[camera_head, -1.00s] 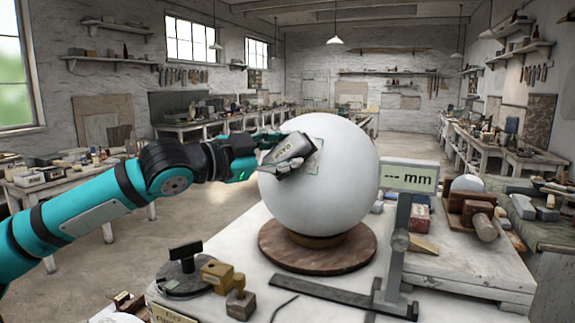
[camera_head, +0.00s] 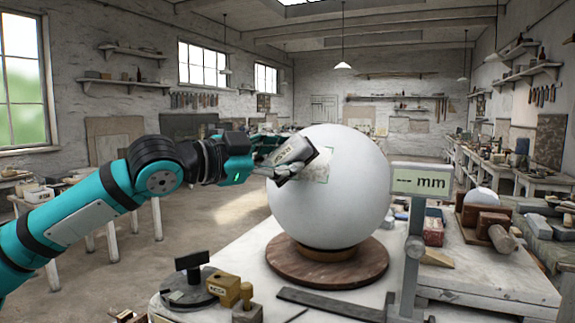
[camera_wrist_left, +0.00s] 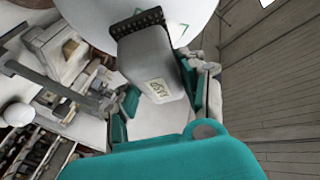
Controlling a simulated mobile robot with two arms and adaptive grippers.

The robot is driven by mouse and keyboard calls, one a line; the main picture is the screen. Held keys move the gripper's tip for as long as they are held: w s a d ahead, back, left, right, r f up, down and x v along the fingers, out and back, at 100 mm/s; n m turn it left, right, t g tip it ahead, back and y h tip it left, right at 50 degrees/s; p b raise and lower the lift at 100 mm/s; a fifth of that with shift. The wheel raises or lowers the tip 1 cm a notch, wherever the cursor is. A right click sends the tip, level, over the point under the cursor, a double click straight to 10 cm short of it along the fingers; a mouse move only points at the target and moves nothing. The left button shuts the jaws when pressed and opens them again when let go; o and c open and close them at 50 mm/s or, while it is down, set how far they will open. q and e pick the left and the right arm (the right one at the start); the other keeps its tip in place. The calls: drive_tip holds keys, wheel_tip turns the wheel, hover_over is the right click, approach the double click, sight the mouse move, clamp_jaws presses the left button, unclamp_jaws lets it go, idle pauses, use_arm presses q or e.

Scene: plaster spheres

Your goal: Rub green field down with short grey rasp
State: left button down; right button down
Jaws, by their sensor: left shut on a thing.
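A large white plaster sphere (camera_head: 345,205) rests on a round brown base (camera_head: 327,264) on the table. A thin green outline, the green field (camera_head: 322,168), is on its near left face; part of it is hidden by the tool and gripper. My left gripper (camera_head: 283,166) is shut on a grey rasp (camera_head: 297,151), held tilted at the sphere's left side. The rasp (camera_wrist_left: 153,65) also shows in the left wrist view, between the fingers with its dark toothed end over the sphere (camera_wrist_left: 100,15). I cannot tell whether it touches the sphere. My right gripper is not in view.
A gauge with an "mm" display (camera_head: 420,181) stands close to the sphere's right. A dark stand (camera_head: 190,282) and small brass-coloured blocks (camera_head: 224,288) sit at the front left. A smaller white sphere (camera_head: 481,200) is at the right. Open floor lies left of the table.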

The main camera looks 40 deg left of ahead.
use_arm(q)
drive_tip(key=shift+s+r, duration=0.1)
drive_tip(key=shift+s+d+r+b, duration=0.1)
drive_tip(key=shift+s+r+b, duration=0.3)
drive_tip(key=shift+s, duration=0.5)
drive_tip(key=shift+s+d+r+b, duration=0.1)
drive_tip(key=shift+s+r+b, duration=0.3)
drive_tip(key=shift+s, duration=0.5)
drive_tip(key=shift+r, duration=0.1)
